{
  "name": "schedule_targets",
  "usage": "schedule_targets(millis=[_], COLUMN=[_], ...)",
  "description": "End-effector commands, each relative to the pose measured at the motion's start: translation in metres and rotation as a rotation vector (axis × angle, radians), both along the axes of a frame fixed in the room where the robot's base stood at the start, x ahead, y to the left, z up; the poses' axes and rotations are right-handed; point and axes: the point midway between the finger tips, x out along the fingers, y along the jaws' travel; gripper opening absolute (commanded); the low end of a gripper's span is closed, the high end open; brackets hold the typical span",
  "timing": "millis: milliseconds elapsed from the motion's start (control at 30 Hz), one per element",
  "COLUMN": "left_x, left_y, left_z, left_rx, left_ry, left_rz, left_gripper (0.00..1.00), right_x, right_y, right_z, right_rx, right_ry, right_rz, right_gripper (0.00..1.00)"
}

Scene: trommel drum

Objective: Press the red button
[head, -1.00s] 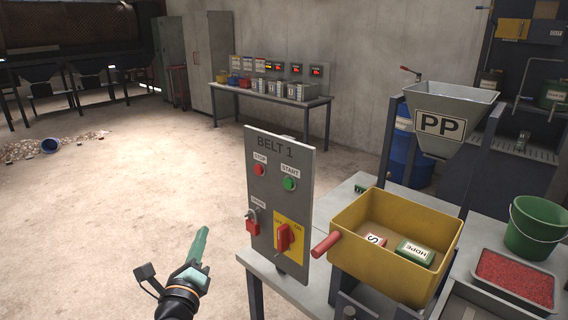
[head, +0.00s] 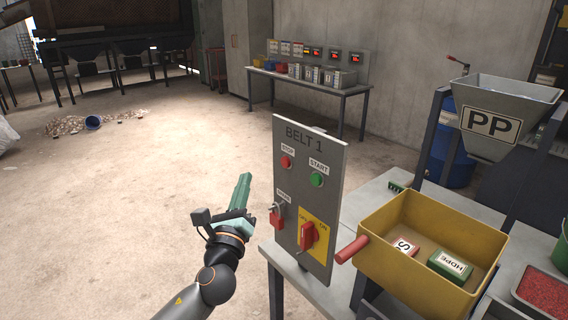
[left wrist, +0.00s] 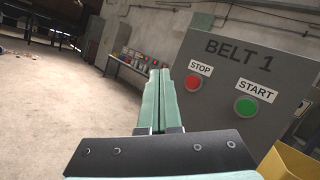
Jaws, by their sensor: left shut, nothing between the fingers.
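The red button (head: 285,162) is round, under a STOP label on the upright grey BELT 1 panel (head: 322,150). It also shows in the left wrist view (left wrist: 193,83), just right of my fingertips. A green button (head: 317,180) under a START label sits to its right. My left gripper (head: 243,180) is shut and empty, with its green fingers pointing up, left of the panel. In the left wrist view the closed fingers (left wrist: 160,80) point toward the panel's left side. I cannot tell the gap between fingertips and button. My right gripper is not in view.
Lower on the panel are a red padlock (head: 277,216) and a red rotary switch on a yellow plate (head: 318,241). A yellow bin (head: 400,270) with a red handle stands right of the panel. The floor to the left is open.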

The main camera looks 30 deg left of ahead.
Motion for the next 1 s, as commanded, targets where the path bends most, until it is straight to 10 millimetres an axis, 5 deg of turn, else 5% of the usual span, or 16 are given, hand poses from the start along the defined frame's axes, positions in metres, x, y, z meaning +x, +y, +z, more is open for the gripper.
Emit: schedule_targets(millis=[500, 1000], left_x=[0.061, 0.068], left_y=[-0.026, -0.029], left_z=[0.000, 0.000], left_rx=[0.000, 0.000], left_ry=[0.000, 0.001], left_rz=[0.000, -0.001], left_gripper=[0.00, 0.00], right_x=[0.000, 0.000], right_y=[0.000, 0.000], right_z=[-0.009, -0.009], right_rx=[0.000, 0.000], right_ry=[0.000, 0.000], right_rz=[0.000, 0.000], right_gripper=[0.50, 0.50])
